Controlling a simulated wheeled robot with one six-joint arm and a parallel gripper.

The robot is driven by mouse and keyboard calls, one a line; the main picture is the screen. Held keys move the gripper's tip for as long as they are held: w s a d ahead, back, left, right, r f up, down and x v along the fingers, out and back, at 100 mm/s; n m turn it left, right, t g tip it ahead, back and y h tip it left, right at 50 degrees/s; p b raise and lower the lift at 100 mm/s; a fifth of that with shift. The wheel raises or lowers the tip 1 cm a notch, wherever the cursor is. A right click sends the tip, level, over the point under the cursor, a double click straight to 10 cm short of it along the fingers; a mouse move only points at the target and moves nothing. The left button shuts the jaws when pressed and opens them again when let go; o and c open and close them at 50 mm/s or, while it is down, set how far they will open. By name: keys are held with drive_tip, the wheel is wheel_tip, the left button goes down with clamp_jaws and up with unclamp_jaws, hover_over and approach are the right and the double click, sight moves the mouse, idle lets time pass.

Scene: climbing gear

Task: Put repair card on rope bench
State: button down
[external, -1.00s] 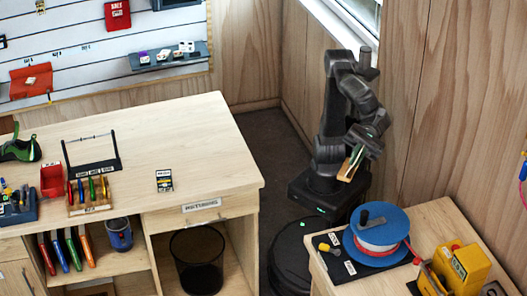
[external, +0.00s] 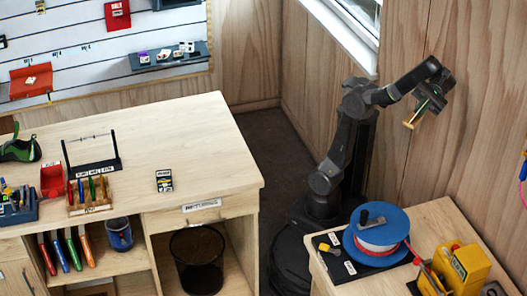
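My gripper (external: 421,108) is raised at the right, in front of the wood wall and above the far side of the small bench. It is shut on a thin, flat tan piece, which I take to be the repair card (external: 409,125); any print on it is too small to read. The rope bench (external: 436,217) is the light wooden bench at the lower right. A blue spool (external: 386,225) with white and red rope stands on it. The held piece is clear of the bench top.
A yellow device (external: 460,268) and a dark mat with a yellow-tagged item (external: 325,248) are also on the rope bench. Bare wood shows at its back. The large desk (external: 190,130) at left holds a small black packet (external: 163,181) and a tool rack (external: 90,195).

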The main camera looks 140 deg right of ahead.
drive_tip(key=s+d+f+b, duration=0.4)
drive_tip(key=s, duration=0.3)
drive_tip(key=s+d+f+b, duration=0.3)
drive_tip(key=s+d, duration=0.2)
drive_tip(key=s, duration=0.3)
wheel_tip(320, 180, down, 40)
drive_tip(key=w+a, duration=0.2)
drive_tip(key=a, duration=0.2)
drive_tip(key=w+a+b, duration=0.1)
drive_tip(key=w+a, duration=0.2)
drive_tip(key=a, duration=0.1)
drive_tip(key=w+a, duration=0.3)
drive_tip(key=a, duration=0.1)
drive_tip(key=shift+f+b, duration=0.2)
drive_tip(key=shift+b, duration=0.2)
drive_tip(key=shift+w+a, duration=0.25)
drive_tip(key=shift+a, duration=0.05)
drive_tip(key=w+a, duration=0.2)
drive_tip(key=a, duration=0.1)
drive_tip(key=shift+w+a+b, duration=0.1)
drive_tip(key=shift+a+b, duration=0.05)
drive_tip(key=shift+b, duration=0.15)
drive_tip(key=shift+f+b, duration=0.35)
drive_tip(key=shift+f, duration=0.4)
